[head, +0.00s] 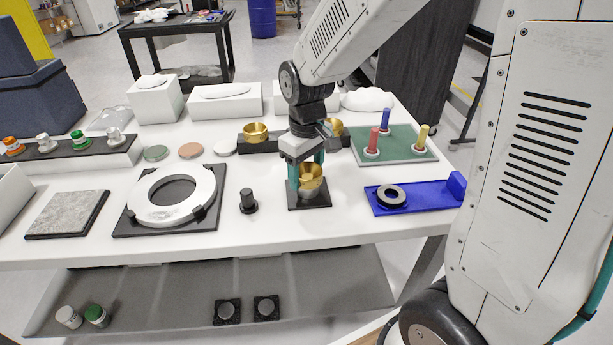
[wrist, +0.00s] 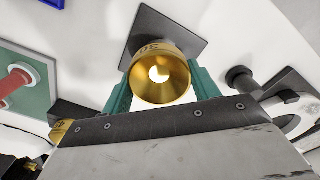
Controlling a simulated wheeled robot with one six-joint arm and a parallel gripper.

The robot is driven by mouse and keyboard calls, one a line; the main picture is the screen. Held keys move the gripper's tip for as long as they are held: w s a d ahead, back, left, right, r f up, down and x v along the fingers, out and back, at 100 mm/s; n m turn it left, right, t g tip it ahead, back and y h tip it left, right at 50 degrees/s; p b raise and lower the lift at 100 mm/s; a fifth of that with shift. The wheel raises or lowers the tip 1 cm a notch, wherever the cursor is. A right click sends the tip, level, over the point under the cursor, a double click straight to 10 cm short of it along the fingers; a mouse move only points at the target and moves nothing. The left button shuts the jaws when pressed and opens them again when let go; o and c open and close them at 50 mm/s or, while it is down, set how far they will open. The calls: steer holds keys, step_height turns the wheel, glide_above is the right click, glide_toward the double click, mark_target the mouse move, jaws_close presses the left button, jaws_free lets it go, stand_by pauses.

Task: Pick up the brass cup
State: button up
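A brass cup (head: 311,178) is at a grey-white base on a black square plate (head: 322,200) near the front middle of the table. In the wrist view the brass cup (wrist: 142,87) shows its open mouth towards the camera, with dark markings on its outer side. My gripper (head: 306,178) reaches down at the cup, with its teal fingers on either side of it. In the wrist view my gripper (wrist: 160,80) has one finger close to each side of the cup. Whether the fingers press on it is not clear. The cup's underside is hidden.
Two more brass cups (head: 255,132) (head: 334,127) stand on a black strip behind. A black peg (head: 248,202) and a white ring (head: 150,208) are to the left. A green board (head: 400,152) with coloured pegs and a blue tray (head: 425,196) are to the right.

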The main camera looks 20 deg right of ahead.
mark_target(306, 176)
steer(key=c, duration=0.6)
step_height(306, 176, up, 10)
